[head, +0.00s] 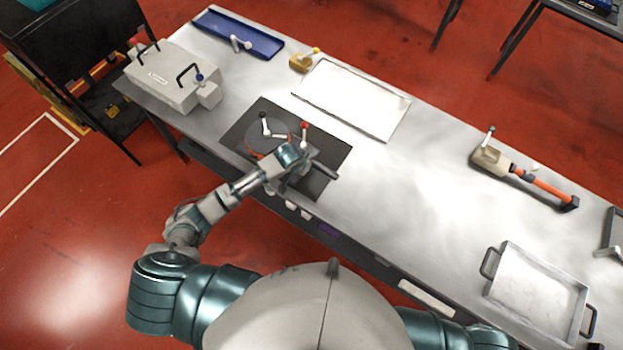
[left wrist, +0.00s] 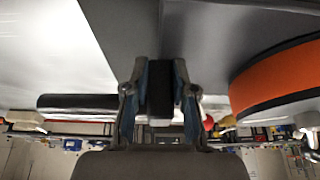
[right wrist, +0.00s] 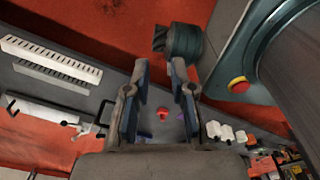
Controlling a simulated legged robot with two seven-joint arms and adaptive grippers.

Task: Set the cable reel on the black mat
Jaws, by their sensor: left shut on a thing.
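The cable reel (head: 261,141), a dark disc with an orange rim, is over the left part of the black mat (head: 330,154). Whether it touches the mat is unclear. Its orange rim (left wrist: 275,77) fills the right of the left wrist view. My left gripper (head: 296,168) is at the reel's near right side, low over the mat. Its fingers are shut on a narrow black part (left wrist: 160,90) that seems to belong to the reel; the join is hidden. A dark bar (head: 323,168) sticks out right of this gripper. My right gripper (right wrist: 160,70) is open and empty, away from the mat.
A grey case (head: 172,77) with black handles stands left of the mat. A white tray (head: 352,97) lies behind it and a blue tray (head: 240,33) at the back left. An orange-handled tool (head: 525,180) and a metal tray (head: 540,290) lie right. The bench between is clear.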

